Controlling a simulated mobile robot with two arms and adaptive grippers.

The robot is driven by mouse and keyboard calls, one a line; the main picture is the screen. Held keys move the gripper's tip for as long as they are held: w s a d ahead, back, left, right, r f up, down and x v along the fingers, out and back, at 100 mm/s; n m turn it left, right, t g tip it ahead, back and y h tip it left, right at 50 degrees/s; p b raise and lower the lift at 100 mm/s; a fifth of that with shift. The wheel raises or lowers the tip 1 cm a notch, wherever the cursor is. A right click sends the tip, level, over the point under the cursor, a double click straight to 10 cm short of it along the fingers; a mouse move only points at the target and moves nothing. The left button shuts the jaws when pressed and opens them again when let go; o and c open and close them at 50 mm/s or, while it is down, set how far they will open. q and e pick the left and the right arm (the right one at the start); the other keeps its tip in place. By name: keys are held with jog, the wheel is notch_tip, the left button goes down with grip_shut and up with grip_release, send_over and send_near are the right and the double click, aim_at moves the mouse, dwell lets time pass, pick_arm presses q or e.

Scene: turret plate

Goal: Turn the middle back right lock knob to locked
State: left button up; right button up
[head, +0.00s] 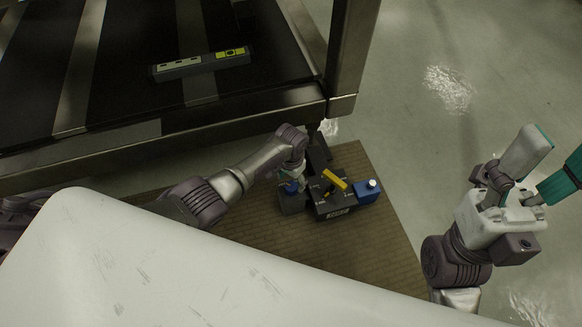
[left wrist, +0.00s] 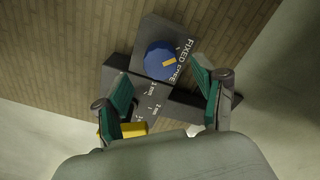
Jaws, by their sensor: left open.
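A blue lock knob (left wrist: 158,62) with a yellow pointer sits on a dark block (left wrist: 158,30) printed FIXED and FREE. Its pointer slants toward the right of the left wrist view, near the lettering. The dark turret plate (head: 335,208) carries a yellow lever (head: 334,180). My right gripper (head: 545,172) is open and empty, far right.
A blue block with a pale knob (head: 367,191) is on the turret's right side. The turret stands on a brown mat (head: 385,240). A metal-framed table (head: 240,112) rises close behind. A pale surface (head: 180,265) fills the front.

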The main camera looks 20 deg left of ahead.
aim_at(291, 186)
pick_arm(q)
notch_tip(291, 186, up, 8)
jog(key=shift+f, duration=0.1)
dwell(0.5)
